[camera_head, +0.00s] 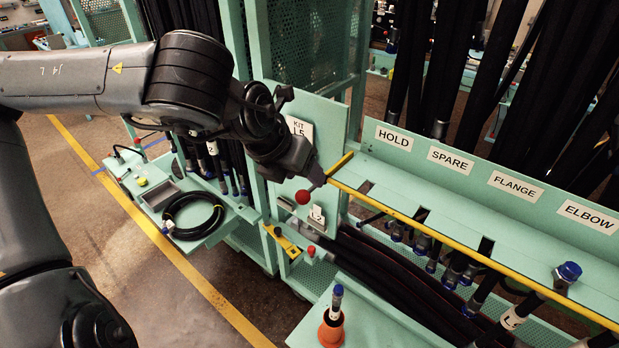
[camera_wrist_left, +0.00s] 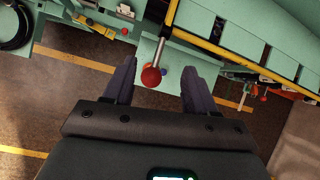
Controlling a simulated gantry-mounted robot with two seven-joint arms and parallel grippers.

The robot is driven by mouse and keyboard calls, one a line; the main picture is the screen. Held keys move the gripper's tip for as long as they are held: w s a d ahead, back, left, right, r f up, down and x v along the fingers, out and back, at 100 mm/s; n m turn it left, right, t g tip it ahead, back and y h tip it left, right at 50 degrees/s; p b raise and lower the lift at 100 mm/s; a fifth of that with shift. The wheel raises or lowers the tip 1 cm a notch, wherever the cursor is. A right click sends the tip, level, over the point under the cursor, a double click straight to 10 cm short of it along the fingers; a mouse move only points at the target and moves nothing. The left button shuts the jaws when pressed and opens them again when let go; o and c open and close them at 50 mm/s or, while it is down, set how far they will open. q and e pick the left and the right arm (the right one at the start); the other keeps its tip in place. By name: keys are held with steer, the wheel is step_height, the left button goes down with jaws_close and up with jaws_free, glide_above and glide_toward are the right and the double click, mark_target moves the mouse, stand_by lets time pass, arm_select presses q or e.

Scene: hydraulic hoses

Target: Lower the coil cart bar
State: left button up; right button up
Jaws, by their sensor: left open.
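A yellow bar (camera_head: 470,248) runs along the front edge of the green rack with the hose labels. It also shows in the left wrist view (camera_wrist_left: 230,52). A grey rod (camera_wrist_left: 165,40) with a red ball knob (camera_wrist_left: 151,77) extends from near the bar's end. In the head view the red knob (camera_head: 302,197) is just below my left gripper (camera_head: 316,176). In the left wrist view my left gripper (camera_wrist_left: 160,66) is open, and the knob appears in the gap between its fingers, nearer the left finger. I cannot tell whether it touches. My right gripper is not in view.
Black hoses hang behind the labelled rack and lie beneath it. An orange cone-shaped holder (camera_head: 331,328) with a blue-capped piece stands at the front. A coiled black hose (camera_head: 193,215) lies on a green tray at left. Open floor (camera_head: 90,240) lies left of the tray.

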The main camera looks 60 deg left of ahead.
arm_select(q)
steer(key=v, duration=0.4)
stand_by(0.4)
